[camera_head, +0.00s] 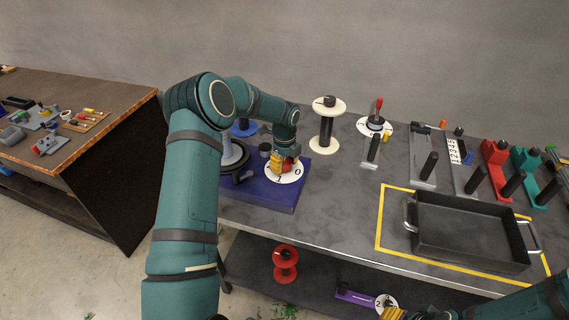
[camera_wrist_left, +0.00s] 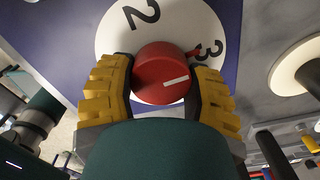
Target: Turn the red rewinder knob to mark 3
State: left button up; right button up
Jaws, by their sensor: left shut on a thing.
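The red rewinder knob (camera_wrist_left: 163,74) sits on a white dial (camera_wrist_left: 118,40) in the left wrist view, with marks 2 and 3 showing beyond it. A white line on the knob points right, and a small red tip lies beside mark 3. My left gripper (camera_wrist_left: 163,88) is shut on the knob, a yellow finger on each side. In the head view my left gripper (camera_head: 284,164) is at the white dial (camera_head: 291,176) on the purple rewinder base (camera_head: 262,193); marks 0 and 1 show there. My right gripper (camera_head: 392,313) is partly visible at the bottom edge, its opening unclear.
A cream spool (camera_head: 327,125) stands right of the rewinder on the grey bench. Another dial with a red handle (camera_head: 376,115) stands behind. A black tray (camera_head: 470,235) lies inside a yellow outline, with several tool stands behind it. A red spool (camera_head: 285,264) is on the lower shelf.

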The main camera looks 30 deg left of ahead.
aim_at(285, 162)
pick_arm(q)
jog(key=shift+d, duration=0.1)
dwell(0.3)
jog(key=o, duration=1.2)
notch_tip(285, 162, up, 12)
